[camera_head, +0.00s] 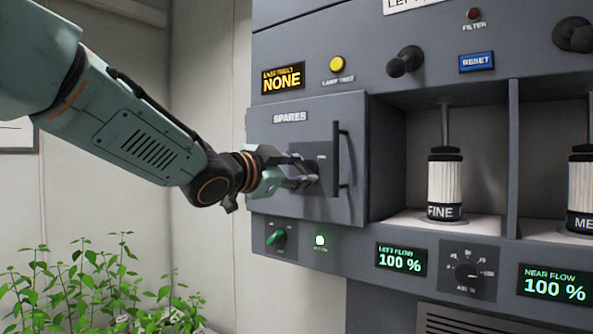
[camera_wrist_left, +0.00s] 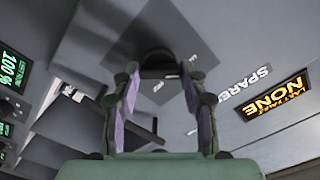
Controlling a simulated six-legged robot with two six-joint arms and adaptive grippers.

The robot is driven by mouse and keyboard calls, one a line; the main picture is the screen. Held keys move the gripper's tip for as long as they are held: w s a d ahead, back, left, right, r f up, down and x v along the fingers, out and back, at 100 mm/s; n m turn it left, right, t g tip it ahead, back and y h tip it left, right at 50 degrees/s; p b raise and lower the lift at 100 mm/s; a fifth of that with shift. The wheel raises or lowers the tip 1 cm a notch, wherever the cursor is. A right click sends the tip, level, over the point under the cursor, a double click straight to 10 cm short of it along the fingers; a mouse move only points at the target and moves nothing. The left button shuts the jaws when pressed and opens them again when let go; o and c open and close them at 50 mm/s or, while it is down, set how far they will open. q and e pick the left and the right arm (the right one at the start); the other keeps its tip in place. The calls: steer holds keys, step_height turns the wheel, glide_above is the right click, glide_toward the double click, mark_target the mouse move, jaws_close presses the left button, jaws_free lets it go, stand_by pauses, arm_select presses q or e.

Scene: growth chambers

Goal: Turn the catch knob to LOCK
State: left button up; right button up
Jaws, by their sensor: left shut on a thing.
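The grey SPARES door (camera_head: 285,130) has a small dark square plate on it, beside a dark vertical handle (camera_head: 343,160). My left gripper (camera_head: 306,175) reaches this plate from the left. In the wrist view, the dark round catch knob (camera_wrist_left: 158,62) stands on the plate (camera_wrist_left: 195,40), between the fingertips of my left gripper (camera_wrist_left: 160,78), which is shut on it. The head view mostly hides the knob behind the fingers. The markings on the plate are too small and blurred to read, so the knob's setting cannot be told. My right gripper is in neither view.
Open bays to the right hold white cartridges, one marked FINE (camera_head: 444,185). Plants (camera_head: 95,290) stand at lower left.

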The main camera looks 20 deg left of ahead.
arm_select(q)
steer(key=o, duration=1.1)
steer(key=shift+o, duration=0.2)
step_height(320, 180, up, 10)
steer(key=shift+s+f, duration=0.15)
steer(key=shift+f, duration=0.1)
steer(key=shift+r, duration=0.25)
steer(key=shift+w, duration=0.3)
steer(key=shift+s+r, duration=0.1)
steer(key=shift+s, duration=0.2)
steer(key=shift+w+f, duration=0.15)
steer(key=shift+f, duration=0.05)
